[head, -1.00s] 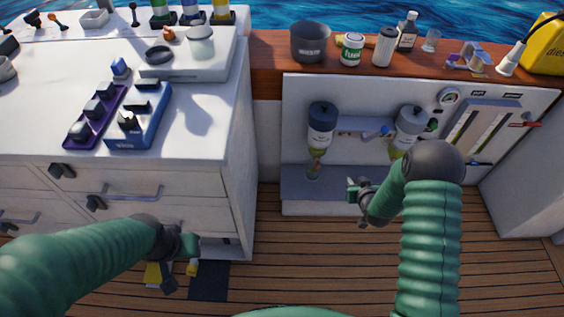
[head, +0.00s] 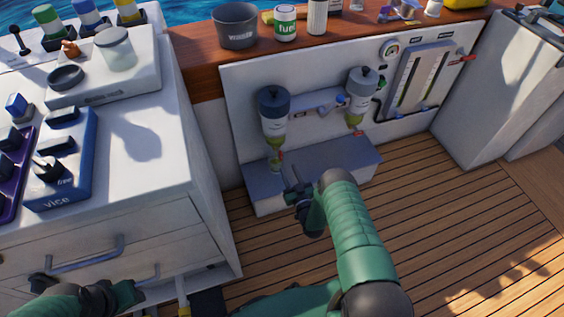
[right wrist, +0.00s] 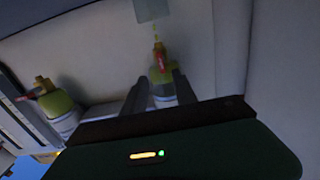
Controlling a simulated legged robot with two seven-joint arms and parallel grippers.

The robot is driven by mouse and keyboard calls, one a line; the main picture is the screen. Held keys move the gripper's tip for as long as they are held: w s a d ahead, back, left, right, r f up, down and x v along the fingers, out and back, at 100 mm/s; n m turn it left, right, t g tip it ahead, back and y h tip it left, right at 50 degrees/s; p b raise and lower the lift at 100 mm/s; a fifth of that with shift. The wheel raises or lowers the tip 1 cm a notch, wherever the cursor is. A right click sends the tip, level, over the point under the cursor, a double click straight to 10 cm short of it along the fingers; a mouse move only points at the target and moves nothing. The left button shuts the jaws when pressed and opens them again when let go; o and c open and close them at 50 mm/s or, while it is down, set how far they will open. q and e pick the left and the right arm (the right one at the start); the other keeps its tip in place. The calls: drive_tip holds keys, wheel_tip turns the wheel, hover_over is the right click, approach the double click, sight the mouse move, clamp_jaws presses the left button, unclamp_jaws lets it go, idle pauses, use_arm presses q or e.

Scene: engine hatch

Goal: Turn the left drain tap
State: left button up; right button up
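The left filter (head: 274,118), with a dark blue top and a yellow-green bowl, hangs on the white hatch panel. Its red drain tap (head: 281,155) is small at the bowl's bottom, above a clear cup (head: 275,165). In the right wrist view, which appears upside down, the red tap (right wrist: 160,60) shows just beyond and between the fingertips. My right gripper (head: 292,178) is open and empty, in front of and slightly below the tap; no contact is visible. My left gripper (head: 128,293) is low at the left, near the drawers; its fingers are unclear.
The right filter (head: 361,98), with its own red tap (right wrist: 28,96), hangs beside the left one. A grey ledge (head: 330,160) juts out under both. A white drawer cabinet (head: 150,215) stands at the left. The wooden deck (head: 450,230) at the right is clear.

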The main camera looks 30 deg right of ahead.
sight(281, 156)
drive_tip(key=x, duration=0.2)
drive_tip(key=b+x, duration=0.1)
drive_tip(key=x, duration=0.1)
drive_tip(key=b+x, duration=0.1)
drive_tip(key=x, duration=0.1)
drive_tip(key=shift+w+a+r, duration=0.1)
drive_tip(key=shift+w+a, duration=0.15)
drive_tip(key=shift+w, duration=0.1)
drive_tip(key=shift+w+d, duration=0.25)
drive_tip(key=shift+d, duration=0.05)
drive_tip(key=shift+a+r, duration=0.1)
drive_tip(key=shift+a, duration=0.05)
drive_tip(key=c, duration=0.5)
clamp_jaws()
